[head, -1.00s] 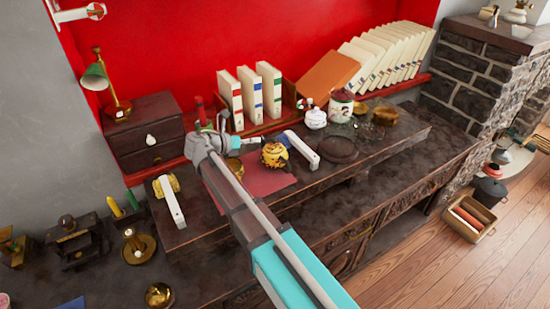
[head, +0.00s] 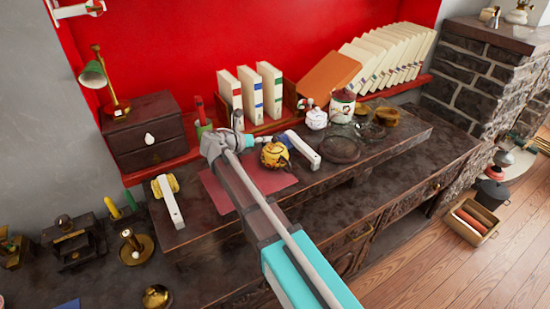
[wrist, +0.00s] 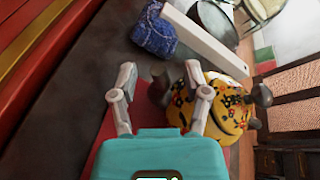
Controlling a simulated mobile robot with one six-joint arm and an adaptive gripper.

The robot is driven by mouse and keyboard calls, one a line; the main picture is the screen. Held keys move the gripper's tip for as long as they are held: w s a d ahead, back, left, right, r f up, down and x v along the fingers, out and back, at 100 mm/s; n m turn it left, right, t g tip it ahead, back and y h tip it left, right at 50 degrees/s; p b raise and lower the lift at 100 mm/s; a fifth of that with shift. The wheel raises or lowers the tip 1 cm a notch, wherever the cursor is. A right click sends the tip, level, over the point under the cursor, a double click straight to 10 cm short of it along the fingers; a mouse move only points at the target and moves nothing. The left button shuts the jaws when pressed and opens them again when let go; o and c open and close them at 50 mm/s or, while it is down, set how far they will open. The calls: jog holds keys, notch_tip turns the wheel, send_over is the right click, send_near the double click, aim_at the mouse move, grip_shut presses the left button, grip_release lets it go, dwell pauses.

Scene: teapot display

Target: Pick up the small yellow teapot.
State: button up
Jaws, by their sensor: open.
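The small yellow teapot (head: 275,155) has a dark floral pattern and stands on the dark wooden top by the right edge of a red mat (head: 216,188). In the wrist view the teapot (wrist: 228,105) is just right of my gripper (wrist: 160,75), partly hidden behind its right finger. My gripper is open. A dark knob-like part shows between the fingers; I cannot tell whether it is the teapot's spout or handle. In the head view my wrist is left of the teapot, and the fingers are hard to make out.
Upright books (head: 249,95) stand behind. A similar white bar (head: 171,202) lies left.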

grip_shut()
dwell(0.3)
jog(key=shift+r, duration=0.15)
dwell(0.3)
notch_tip(320, 180, up, 3)
jog(key=p, duration=0.3)
jog(key=shift+f, duration=0.2)
jog(key=s+r+p, duration=0.1)
jog(key=r+p, duration=0.1)
jog(key=s+d+r+p, duration=0.1)
jog(key=s+r+p, duration=0.2)
jog(key=r+p, duration=0.1)
jog(key=shift+s+d+r, duration=0.2)
jog(key=shift+s+r, duration=0.05)
jog(key=shift+s, duration=0.15)
jog(key=s+d+r+p, duration=0.2)
jog(key=s+r+p, duration=0.1)
jog(key=s, duration=0.5)
jog(key=shift+s+d+r+p, duration=0.3)
jog(key=shift+d+r+p, duration=0.05)
jog(key=shift+p, duration=0.15)
